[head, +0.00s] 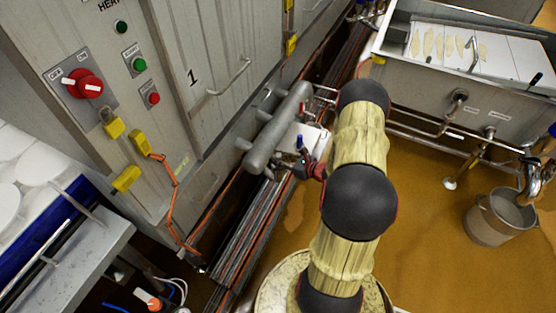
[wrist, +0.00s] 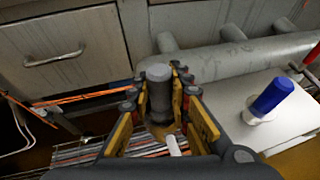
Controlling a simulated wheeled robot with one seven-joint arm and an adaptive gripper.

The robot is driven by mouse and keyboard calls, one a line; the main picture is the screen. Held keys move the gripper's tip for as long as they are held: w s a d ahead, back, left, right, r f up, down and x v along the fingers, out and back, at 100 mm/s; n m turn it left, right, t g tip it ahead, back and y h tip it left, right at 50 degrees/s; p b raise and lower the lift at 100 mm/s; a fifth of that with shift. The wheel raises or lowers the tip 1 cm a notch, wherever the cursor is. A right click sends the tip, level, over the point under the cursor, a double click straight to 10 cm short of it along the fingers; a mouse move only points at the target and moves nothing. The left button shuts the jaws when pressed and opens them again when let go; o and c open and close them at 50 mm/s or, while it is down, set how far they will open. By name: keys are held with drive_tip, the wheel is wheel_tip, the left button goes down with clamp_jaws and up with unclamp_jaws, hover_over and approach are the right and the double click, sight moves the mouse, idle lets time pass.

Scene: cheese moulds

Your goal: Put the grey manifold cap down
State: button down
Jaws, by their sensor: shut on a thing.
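In the wrist view my gripper (wrist: 160,95) is shut on the grey manifold cap (wrist: 158,75), a short grey cylinder standing about upright between the fingers. Its lower part is partly hidden by the fingers. A grey manifold pipe (wrist: 225,62) with short stubs lies behind the cap. One stub (wrist: 166,42) shows just beyond the cap; I cannot tell whether the two touch. In the head view the manifold (head: 275,130) runs along the cabinet's foot. My arm stands beside it, and I cannot make out the cap there.
A blue-topped object (wrist: 269,96) stands on a white surface (wrist: 288,122) right of my gripper. A grey cabinet (head: 215,75) with a handle rises behind the manifold. Bundled pipes or cables (head: 250,235) run along the floor. A steel trough (head: 430,90) and a bucket (head: 500,217) are at right.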

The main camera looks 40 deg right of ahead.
drive_tip(key=shift+f, duration=0.15)
drive_tip(key=c, duration=1.7)
unclamp_jaws()
drive_tip(key=shift+o, duration=0.2)
